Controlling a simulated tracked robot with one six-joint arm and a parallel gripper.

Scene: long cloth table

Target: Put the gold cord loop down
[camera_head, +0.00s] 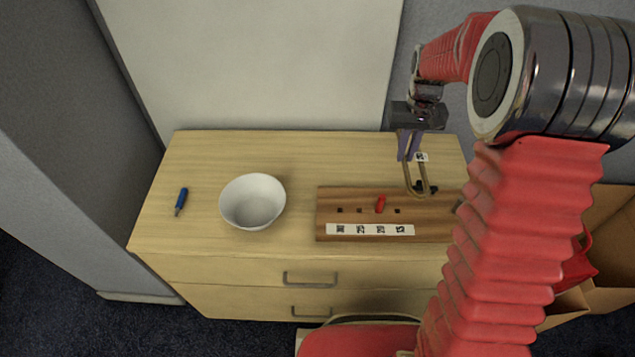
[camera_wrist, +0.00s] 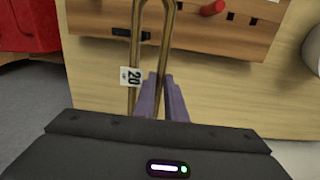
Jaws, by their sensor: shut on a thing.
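The gold cord loop (camera_head: 407,179) hangs from my gripper (camera_head: 409,150) in the head view, its rounded end over the right part of the wooden board. In the wrist view the long narrow loop (camera_wrist: 135,48) reaches up across the board. A white tag marked 20 (camera_wrist: 131,77) is on it, also visible in the head view (camera_head: 421,157). My gripper's purple fingers (camera_wrist: 162,98) are shut on one side of the loop. Whether the loop touches the board cannot be told.
The wooden board (camera_head: 328,211) has small dark holes, a red peg (camera_head: 380,204) and a label strip (camera_head: 370,229). A white bowl (camera_head: 252,202) and a blue pen-like item (camera_head: 181,201) lie left on the wooden dresser top (camera_head: 230,150). A cardboard box (camera_head: 608,215) stands at right.

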